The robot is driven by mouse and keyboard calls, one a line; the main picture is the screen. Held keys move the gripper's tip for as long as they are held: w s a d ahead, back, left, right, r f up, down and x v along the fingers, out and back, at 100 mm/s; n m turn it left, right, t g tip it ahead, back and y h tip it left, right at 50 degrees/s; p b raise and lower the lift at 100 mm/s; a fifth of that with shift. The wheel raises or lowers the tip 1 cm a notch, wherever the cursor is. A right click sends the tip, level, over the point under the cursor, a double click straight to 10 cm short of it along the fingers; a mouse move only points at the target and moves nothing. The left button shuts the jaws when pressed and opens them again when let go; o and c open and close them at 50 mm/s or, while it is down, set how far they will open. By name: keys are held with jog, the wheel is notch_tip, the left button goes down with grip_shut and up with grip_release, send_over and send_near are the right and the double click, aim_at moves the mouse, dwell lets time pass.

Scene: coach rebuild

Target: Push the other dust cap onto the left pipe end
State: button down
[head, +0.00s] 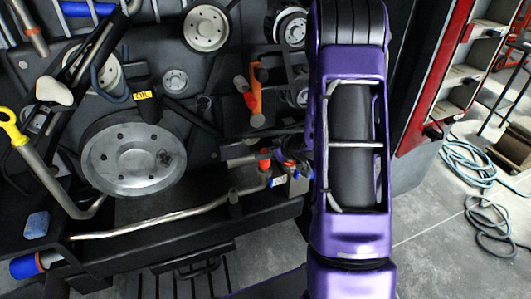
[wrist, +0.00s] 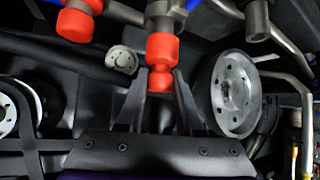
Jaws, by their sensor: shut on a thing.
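My gripper (wrist: 160,76) is shut on a red dust cap (wrist: 160,48), holding its narrow lower part between the two dark fingertips. The cap's wide part is in line with a grey pipe end (wrist: 159,10) above it and appears to meet it; how far it is seated I cannot tell. A second red dust cap (wrist: 75,24) covers another pipe end to the left in the wrist view. In the head view, red caps (head: 264,163) show beside my purple arm, which hides most of the gripper. Which pipe is the task's left one is unclear.
A bare grey pipe (wrist: 257,20) comes down at the right in the wrist view, close to a grey pulley (wrist: 232,92). In the head view, a large metal disc (head: 134,158), an orange-handled tool (head: 255,95) and a pale bar (head: 165,218) lie to the left.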

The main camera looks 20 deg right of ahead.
aim_at(269, 162)
jog(key=shift+f, duration=0.4)
jog(key=shift+f, duration=0.1)
dwell(0.4)
jog(key=shift+f+b, duration=0.35)
jog(key=shift+f, duration=0.15)
jog(key=shift+f, duration=0.1)
jog(key=shift+f, duration=0.5)
jog(key=shift+f, duration=0.55)
dwell(0.5)
jog(key=shift+c, duration=0.4)
grip_release()
